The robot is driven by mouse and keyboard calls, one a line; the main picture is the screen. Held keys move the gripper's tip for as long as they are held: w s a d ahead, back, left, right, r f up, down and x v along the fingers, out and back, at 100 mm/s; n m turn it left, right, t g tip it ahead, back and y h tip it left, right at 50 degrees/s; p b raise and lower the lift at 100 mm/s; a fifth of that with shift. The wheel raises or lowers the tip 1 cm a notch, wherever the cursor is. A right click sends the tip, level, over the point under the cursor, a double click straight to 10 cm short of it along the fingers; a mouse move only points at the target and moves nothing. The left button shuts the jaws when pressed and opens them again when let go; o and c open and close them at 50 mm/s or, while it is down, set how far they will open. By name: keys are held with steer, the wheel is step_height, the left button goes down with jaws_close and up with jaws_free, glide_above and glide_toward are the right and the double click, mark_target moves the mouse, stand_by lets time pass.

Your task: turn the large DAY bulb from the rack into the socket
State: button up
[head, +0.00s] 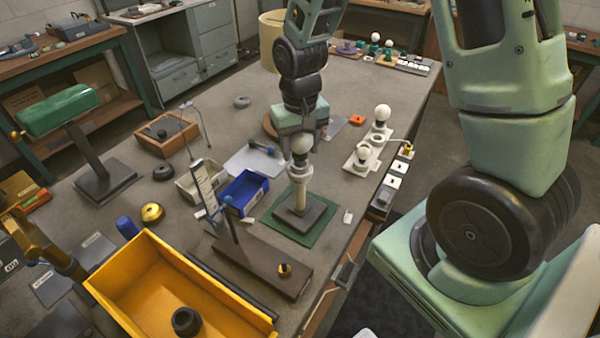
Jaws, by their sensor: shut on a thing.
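My gripper (301,130) points down over the lamp stand and is shut on a pale round bulb (300,146). The bulb's lower end is directly above or in the socket (301,175), a cream piece at the top of the stand's post; I cannot tell how far in it sits. The stand has a dark square base (300,217) on a green mat (270,220). To the right, a white rack (352,168) holds white bulbs, one at the front (363,153) and one farther back (382,113). No DAY label is readable.
A blue bin (247,192) and a grey bin (187,185) stand left of the mat. A brown board with an upright post (262,265) and a yellow tray (150,255) are in front. A cream lampshade (271,32) is behind my arm.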

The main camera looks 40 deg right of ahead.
steer(key=shift+f+b, duration=0.35)
steer(key=shift+f, duration=0.3)
stand_by(1.4)
steer(key=o, duration=0.3)
steer(key=c, duration=0.3)
steer(key=shift+s+f, duration=0.1)
steer(key=shift+f, duration=0.05)
steer(key=m+p, duration=0.1)
steer(key=m, duration=0.6)
steer(key=shift+p, duration=0.4)
